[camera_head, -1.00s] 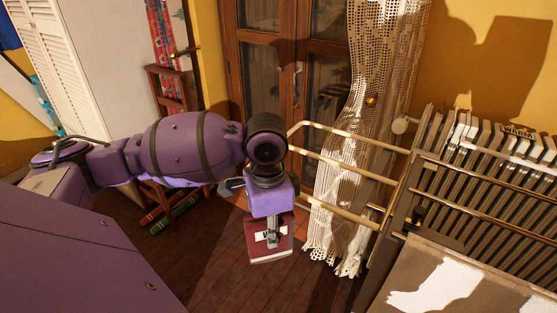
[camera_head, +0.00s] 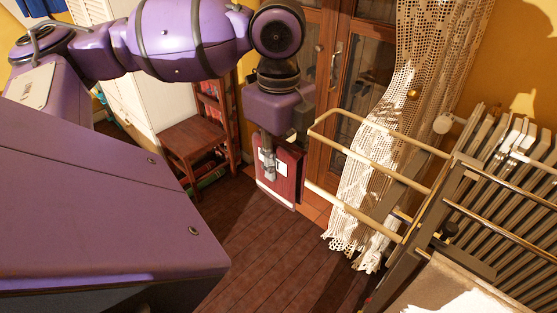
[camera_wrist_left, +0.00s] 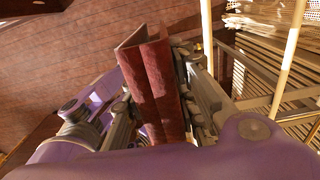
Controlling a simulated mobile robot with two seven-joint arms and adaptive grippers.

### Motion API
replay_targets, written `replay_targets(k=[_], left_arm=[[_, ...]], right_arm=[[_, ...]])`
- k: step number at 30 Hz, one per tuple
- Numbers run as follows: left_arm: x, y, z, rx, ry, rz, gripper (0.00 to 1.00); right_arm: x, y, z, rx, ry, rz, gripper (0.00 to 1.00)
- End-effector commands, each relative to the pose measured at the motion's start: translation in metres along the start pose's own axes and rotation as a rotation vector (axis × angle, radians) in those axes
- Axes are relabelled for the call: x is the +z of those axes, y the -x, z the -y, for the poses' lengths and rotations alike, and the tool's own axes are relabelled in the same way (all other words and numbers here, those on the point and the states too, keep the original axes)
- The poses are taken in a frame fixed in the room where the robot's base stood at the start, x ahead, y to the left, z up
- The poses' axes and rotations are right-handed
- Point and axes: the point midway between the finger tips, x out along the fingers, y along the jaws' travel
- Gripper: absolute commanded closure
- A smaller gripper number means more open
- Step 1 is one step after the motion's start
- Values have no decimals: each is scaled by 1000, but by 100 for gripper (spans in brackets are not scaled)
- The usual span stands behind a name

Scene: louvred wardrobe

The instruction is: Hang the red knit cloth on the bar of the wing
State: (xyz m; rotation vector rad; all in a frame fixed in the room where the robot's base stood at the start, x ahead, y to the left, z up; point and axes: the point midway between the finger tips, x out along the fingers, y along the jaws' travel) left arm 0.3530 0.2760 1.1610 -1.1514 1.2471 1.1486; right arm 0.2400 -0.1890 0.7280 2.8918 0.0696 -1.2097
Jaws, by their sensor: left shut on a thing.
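My left gripper (camera_head: 268,165) points down and is shut on the red knit cloth (camera_head: 283,180). The cloth hangs folded, with two dark red layers. In the left wrist view the cloth (camera_wrist_left: 148,75) stands between the fingers of the gripper (camera_wrist_left: 165,100). The wing (camera_head: 385,131) is a frame of cream bars reaching left from the drying rack. The cloth is just left of the wing's outer end in the head view, overlapping the lower bar's end closely; I cannot tell whether they touch. My right gripper is not in view.
A ribbed radiator (camera_head: 520,190) stands behind the rack, and a beige cloth (camera_head: 437,290) lies on the rack. A lace curtain (camera_head: 365,190) hangs behind the wing before glazed doors. A wooden chair (camera_head: 195,135) stands at left. The wooden floor (camera_head: 265,255) below is clear.

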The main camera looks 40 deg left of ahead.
Motion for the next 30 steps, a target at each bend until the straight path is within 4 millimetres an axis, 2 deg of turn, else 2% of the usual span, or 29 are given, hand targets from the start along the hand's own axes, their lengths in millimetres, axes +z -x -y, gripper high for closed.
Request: replay_targets(k=[9,21,30], left_arm=[[0,-4,29,5,0,-2,100],[0,-2,68,2,0,-2,100],[0,-1,85,1,2,0,100]], right_arm=[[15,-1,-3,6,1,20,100],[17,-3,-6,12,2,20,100],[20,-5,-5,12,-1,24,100]])
